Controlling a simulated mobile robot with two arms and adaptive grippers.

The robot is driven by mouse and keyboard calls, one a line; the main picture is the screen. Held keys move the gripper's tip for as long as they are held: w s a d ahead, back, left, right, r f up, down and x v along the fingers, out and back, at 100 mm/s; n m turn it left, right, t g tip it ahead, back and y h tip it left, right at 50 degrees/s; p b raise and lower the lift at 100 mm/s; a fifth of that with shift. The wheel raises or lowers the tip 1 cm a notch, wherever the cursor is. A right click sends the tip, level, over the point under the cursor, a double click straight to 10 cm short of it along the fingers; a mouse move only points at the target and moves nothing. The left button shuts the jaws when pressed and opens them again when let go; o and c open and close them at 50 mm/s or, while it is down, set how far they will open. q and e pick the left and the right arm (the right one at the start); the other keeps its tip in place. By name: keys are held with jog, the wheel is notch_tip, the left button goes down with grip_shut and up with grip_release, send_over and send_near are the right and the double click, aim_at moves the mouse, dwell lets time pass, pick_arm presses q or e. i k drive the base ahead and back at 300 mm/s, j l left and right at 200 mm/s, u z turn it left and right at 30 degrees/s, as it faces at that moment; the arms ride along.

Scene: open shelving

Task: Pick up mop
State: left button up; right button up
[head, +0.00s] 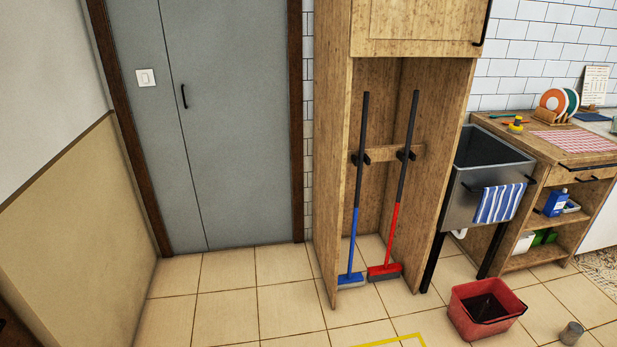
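Two long-handled cleaning tools stand upright in the open lower part of a wooden cabinet (338,200). The left one (357,205) has a black upper handle, a blue lower handle and a blue head with a pale lower edge. The right one (395,218) has a black upper handle, a red lower handle and a red head with dark bristles; it leans slightly. Black holders on a wooden crossbar sit at their handles. Both heads are at the floor. I cannot tell for sure which is the mop. Neither of my grippers is in view.
A red bucket (486,309) stands on the tiled floor right of the cabinet, with a small grey cylinder (571,333) near it. A metal sink (487,190) with a striped cloth adjoins a wooden counter. The floor before the grey door (230,130) is clear.

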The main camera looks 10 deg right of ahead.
aim_at(350, 280)
jog(key=i+z, duration=0.2)
jog(key=i, duration=0.35)
jog(key=i+j+z, duration=0.2)
jog(key=i, duration=0.3)
jog(key=i+j+z, duration=0.2)
jog(key=i, duration=0.35)
jog(key=i+l, duration=0.45)
jog(key=i+l+z, duration=0.15)
jog(key=i+l, duration=0.3)
jog(key=i, duration=0.1)
